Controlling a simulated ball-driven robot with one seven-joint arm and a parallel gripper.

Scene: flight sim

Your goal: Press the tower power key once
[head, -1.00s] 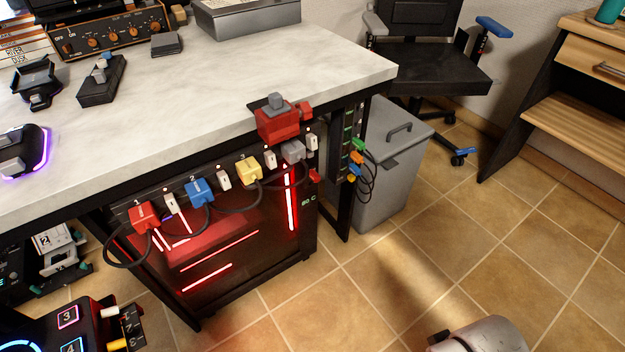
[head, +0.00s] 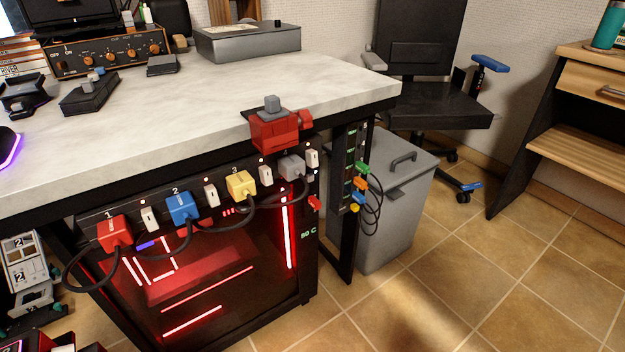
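The dark tower (head: 262,290) stands under the front edge of the desk, with glowing red light strips and a green "80 C" readout on its right side. A row of plugs runs above it: red plug 1 (head: 115,233), blue plug 2 (head: 181,207), yellow plug 3 (head: 241,185) and grey plug 4 (head: 291,167), with white switches between them. A small red piece (head: 314,203) sits at the tower's upper right corner. I cannot tell which part is the power key. My gripper is not in view.
A red block with a grey knob (head: 275,131) is fixed at the desk edge (head: 330,95). Coloured plugs with looping cables (head: 361,185) hang by the desk's right leg. A grey bin (head: 400,205) and a black chair (head: 425,100) stand beyond. The tiled floor (head: 500,270) at right is clear.

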